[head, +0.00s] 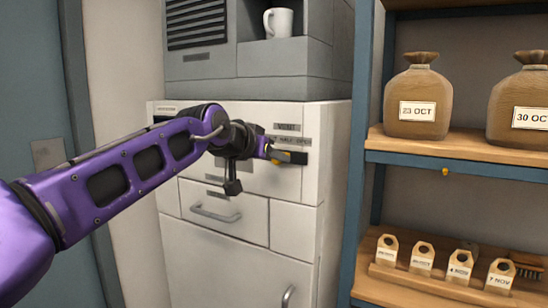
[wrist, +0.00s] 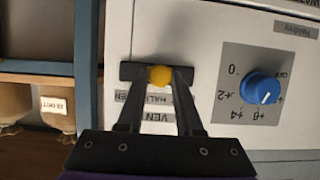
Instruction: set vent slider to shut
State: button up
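The vent slider has a round yellow knob (wrist: 160,75) in a short dark horizontal slot (wrist: 129,71) on the white cabinet front. The knob sits near the middle of the slot, by the partly covered "HALF" label. In the wrist view the panel appears upside down. My gripper (wrist: 162,73) has one finger on each side of the knob, and both fingertips seem to touch it. In the head view my gripper (head: 271,152) is at the slot on the cabinet's upper right, with a bit of yellow (head: 280,156) showing. The vent label (head: 287,127) is above it.
A blue dial (wrist: 261,89) on a grey plate sits beside the slot. The white cabinet (head: 230,265) has a drawer handle (head: 215,214) below my arm. A mug (head: 279,23) is above.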

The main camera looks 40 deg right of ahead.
grip_shut()
dwell(1.0)
